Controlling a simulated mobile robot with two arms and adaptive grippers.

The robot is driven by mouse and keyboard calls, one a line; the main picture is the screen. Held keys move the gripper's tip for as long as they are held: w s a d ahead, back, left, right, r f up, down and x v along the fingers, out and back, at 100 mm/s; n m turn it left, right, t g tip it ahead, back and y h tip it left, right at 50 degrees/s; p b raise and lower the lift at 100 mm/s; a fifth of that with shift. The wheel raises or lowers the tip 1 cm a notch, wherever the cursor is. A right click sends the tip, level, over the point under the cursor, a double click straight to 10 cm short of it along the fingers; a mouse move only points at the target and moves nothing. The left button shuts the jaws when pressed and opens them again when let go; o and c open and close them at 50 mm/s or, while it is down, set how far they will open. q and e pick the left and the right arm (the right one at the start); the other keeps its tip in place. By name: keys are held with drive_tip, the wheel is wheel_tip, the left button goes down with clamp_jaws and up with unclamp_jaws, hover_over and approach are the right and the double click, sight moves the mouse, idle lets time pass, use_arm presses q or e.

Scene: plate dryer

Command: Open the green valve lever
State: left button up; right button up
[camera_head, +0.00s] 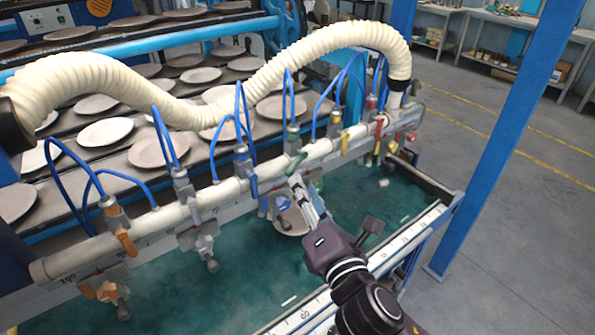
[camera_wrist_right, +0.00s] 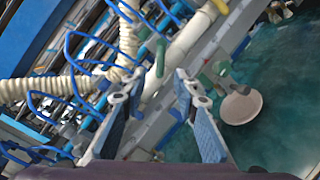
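The green valve lever (camera_head: 297,163) hangs from a green-topped valve on the pale pipe, in the middle of the head view. My right gripper (camera_head: 300,188) is just below and in front of it, pointing up toward the pipe. In the wrist view, a green piece that looks like the lever (camera_wrist_right: 160,57) stands just beyond the gap between the fingertips of my right gripper (camera_wrist_right: 158,77). The two blue-padded fingers are apart, with nothing held between them. Whether a finger touches the lever cannot be told. My left gripper is not in view.
The pale pipe (camera_head: 217,196) carries other levers: orange (camera_head: 125,241), blue (camera_head: 253,186), yellow (camera_head: 345,144) and red (camera_head: 379,129). Blue hoses loop above it. A ribbed hose (camera_head: 255,62) arches overhead; a blue post (camera_head: 510,135) stands right.

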sight(294, 169)
drive_tip(key=shift+p+x, duration=0.6)
drive_tip(key=shift+x, duration=2.45)
clamp_jaws()
drive_tip(key=shift+d, duration=0.1)
